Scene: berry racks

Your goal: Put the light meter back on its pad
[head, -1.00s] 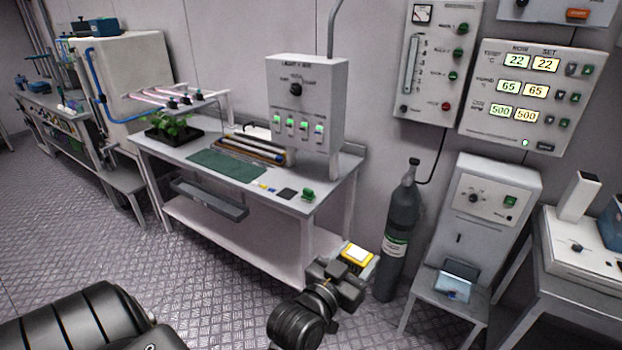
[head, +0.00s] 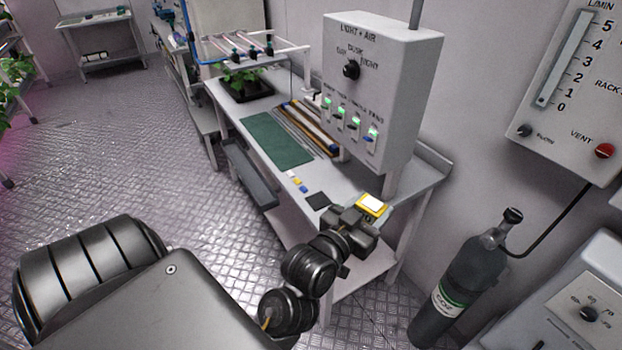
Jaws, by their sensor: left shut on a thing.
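The light meter (head: 372,204) is a small yellow block with a white face. My left gripper (head: 357,216) is shut on it and holds it over the front right part of the white workbench, though its height above the top is hard to judge. A small dark square pad (head: 318,201) lies on the bench just left of the gripper and is partly covered by it. A larger green mat (head: 276,139) lies farther back. My right gripper is not in view.
The white workbench (head: 262,107) also bears a plant tray (head: 247,88), long rods and small coloured pieces (head: 297,182). The light and air control box (head: 372,100) stands close behind the gripper. A dark gas cylinder (head: 468,285) stands at the right. The floor at left is clear.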

